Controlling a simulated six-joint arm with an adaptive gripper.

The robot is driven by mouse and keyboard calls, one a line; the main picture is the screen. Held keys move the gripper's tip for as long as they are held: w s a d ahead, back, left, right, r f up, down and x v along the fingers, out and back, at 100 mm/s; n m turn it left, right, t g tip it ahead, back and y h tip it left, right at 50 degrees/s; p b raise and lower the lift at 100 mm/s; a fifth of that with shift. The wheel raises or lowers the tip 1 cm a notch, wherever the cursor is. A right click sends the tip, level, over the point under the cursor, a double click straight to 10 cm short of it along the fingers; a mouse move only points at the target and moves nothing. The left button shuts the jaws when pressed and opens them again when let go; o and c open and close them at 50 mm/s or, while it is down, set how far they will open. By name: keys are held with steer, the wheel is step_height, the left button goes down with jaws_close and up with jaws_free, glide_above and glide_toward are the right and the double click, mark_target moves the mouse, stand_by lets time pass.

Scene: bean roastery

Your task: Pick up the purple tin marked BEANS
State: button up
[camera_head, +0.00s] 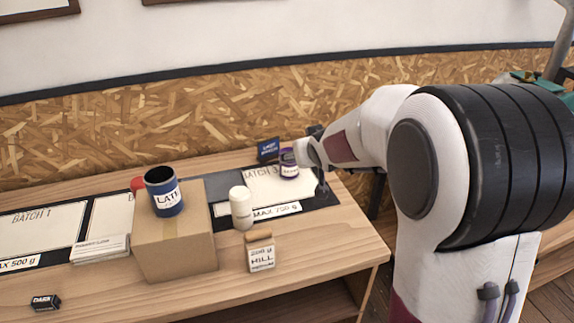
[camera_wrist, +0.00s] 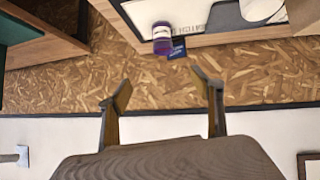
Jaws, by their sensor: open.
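The purple tin (camera_head: 289,164) stands upright on the BATCH 3 area, near the back of the table. Its label is too small to read surely. In the wrist view, the purple tin (camera_wrist: 161,46) is near the top, at the table's edge. My gripper (camera_wrist: 162,88) is open and empty, its two fingers spread wide below the tin in that picture and apart from it. In the head view my gripper is mostly hidden by the arm, just right of the tin.
A small blue sign (camera_head: 268,150) stands right behind the tin. The chipboard wall (camera_head: 180,120) is close behind.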

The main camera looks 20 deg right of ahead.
steer(key=t+y, duration=0.1)
steer(key=t, duration=0.1)
glide_toward(292, 166)
step_height(292, 166, up, 5)
steer(key=shift+n+t+y, duration=0.5)
steer(key=shift+n+y, duration=0.1)
steer(key=shift+y, duration=0.3)
steer(key=w+f, duration=0.1)
steer(key=f, duration=0.1)
steer(key=w+f, duration=0.2)
steer(key=f, duration=0.1)
steer(key=w+f, duration=0.2)
steer(key=f, duration=0.1)
steer(key=shift+d, duration=0.35)
steer(key=shift+w, duration=0.1)
steer(key=shift+x, duration=1.25)
steer(key=shift+w+f, duration=0.15)
steer(key=shift+x, duration=2.45)
steer(key=shift+d, duration=0.2)
steer(key=c, duration=1.3)
